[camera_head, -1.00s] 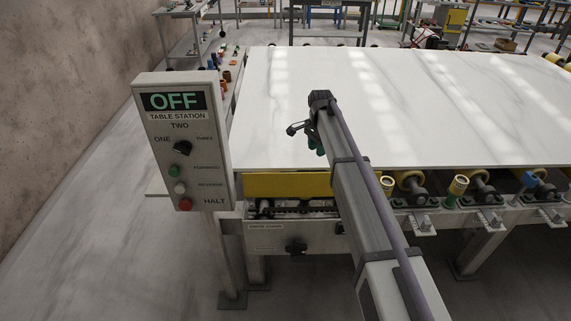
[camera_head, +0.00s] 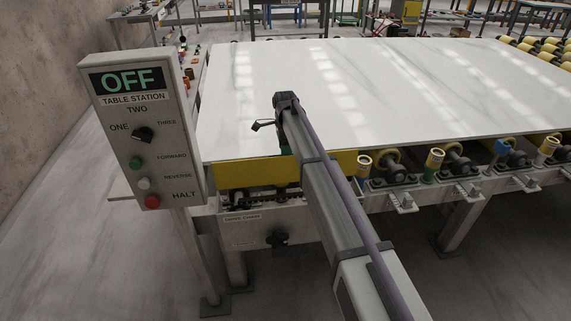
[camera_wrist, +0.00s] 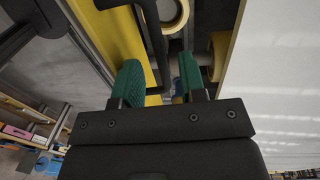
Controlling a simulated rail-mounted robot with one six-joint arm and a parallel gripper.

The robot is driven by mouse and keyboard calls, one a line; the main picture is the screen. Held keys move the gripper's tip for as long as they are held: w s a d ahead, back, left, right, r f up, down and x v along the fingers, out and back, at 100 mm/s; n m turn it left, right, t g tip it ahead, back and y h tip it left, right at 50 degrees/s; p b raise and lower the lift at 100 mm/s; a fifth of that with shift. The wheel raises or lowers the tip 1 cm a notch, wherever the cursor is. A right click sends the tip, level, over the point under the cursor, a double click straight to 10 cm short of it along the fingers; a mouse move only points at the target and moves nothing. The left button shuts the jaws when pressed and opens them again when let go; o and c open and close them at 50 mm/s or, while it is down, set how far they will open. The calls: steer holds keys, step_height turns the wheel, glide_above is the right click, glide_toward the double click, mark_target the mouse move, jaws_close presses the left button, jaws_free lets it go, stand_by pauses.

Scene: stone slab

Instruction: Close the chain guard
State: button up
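The chain guard (camera_head: 245,173) is a yellow panel along the front left edge of the table. It stands raised, with the dark chain (camera_head: 250,197) exposed below it. In the wrist view the yellow guard (camera_wrist: 122,40) fills the upper left centre, and a dark bar (camera_wrist: 152,40) runs along it. My gripper (camera_wrist: 160,82) is open, its green fingers apart, close to the guard with the bar's lower end between them. I cannot tell whether they touch it. In the head view my arm hides most of the gripper; a green finger shows at the guard's upper edge.
A control box (camera_head: 141,130) reading OFF stands on a post at the left. A white stone slab (camera_head: 370,95) covers the table beside my arm. Rollers and brackets (camera_head: 455,160) line the front edge to the right. A black knob (camera_head: 277,239) sits below the chain.

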steer(key=shift+f, duration=0.8)
steer(key=shift+r, duration=0.15)
jaws_close()
